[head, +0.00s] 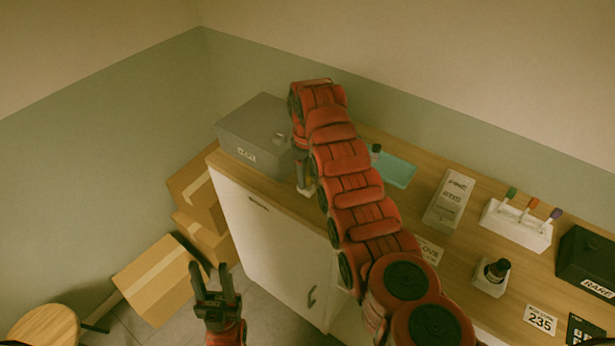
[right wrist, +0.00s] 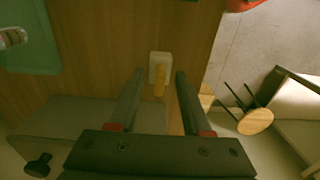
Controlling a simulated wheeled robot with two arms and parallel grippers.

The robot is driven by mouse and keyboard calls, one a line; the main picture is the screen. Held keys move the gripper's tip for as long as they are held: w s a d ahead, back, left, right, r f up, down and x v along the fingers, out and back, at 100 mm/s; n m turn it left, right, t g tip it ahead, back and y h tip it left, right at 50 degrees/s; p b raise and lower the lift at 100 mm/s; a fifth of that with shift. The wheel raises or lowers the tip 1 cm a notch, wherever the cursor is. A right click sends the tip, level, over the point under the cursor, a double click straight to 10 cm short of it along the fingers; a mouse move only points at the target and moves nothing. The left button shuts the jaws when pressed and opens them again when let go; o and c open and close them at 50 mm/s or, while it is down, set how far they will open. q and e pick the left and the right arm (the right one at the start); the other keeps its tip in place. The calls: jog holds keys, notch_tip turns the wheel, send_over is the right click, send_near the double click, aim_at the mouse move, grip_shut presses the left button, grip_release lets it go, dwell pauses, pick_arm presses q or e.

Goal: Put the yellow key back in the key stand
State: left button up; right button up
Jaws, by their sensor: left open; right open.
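The white key stand (head: 517,228) is on the right part of the counter in the head view, with a green (head: 511,193), a red-orange (head: 533,203) and a purple (head: 556,213) handle standing in it. A small pale block with a yellow shaft-like part (right wrist: 159,76), apparently the yellow key, lies on the wood near the counter edge in the right wrist view. My right gripper (head: 303,182) is open and points down over it. The yellow part lies between its fingers in that view; contact cannot be told. My left gripper (head: 216,285) is open and empty, off the counter's front.
A grey box (head: 255,128) stands at the counter's left end, close to my right gripper. Cardboard boxes (head: 155,278) and a stool (head: 46,325) are on the floor.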

notch_tip(320, 180, up, 5)
jog(key=shift+w+r+b, duration=0.1)
jog(key=shift+r+b, duration=0.1)
jog(key=shift+b, duration=0.75)
notch_tip(320, 180, up, 4)
notch_tip(320, 180, up, 7)
jog(key=p, duration=0.7)
send_over(308, 176)
jog(key=shift+r, duration=0.2)
